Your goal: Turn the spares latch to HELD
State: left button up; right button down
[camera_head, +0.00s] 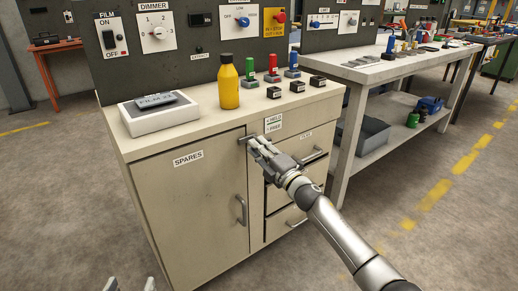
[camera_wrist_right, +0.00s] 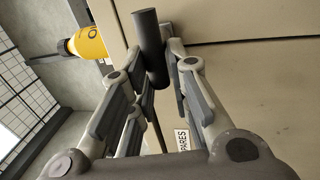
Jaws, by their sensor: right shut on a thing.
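The spares latch (camera_head: 242,140) is a small dark handle at the top right of the SPARES door (camera_head: 190,200). In the right wrist view it is a dark cylinder (camera_wrist_right: 149,45) between the fingers. My right gripper (camera_head: 254,146) is shut on it and hides most of it in the head view. A small label (camera_head: 273,123) with HELD as its upper line sits just right of the latch. The latch's exact angle cannot be told. My left gripper (camera_head: 130,285) shows only its fingertips at the bottom edge, apart and empty.
The cabinet top (camera_head: 200,125) holds a yellow bottle (camera_head: 229,86), a white box (camera_head: 160,114) and several small coloured and black items. The door's lower handle (camera_head: 242,210) and drawer handles (camera_head: 312,155) stick out near my right arm. Floor in front is clear.

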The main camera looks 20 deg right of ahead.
jog(key=shift+f, duration=0.1)
jog(key=c, duration=1.4)
grip_release()
jog(key=shift+o, duration=0.2)
jog(key=v, duration=1.2)
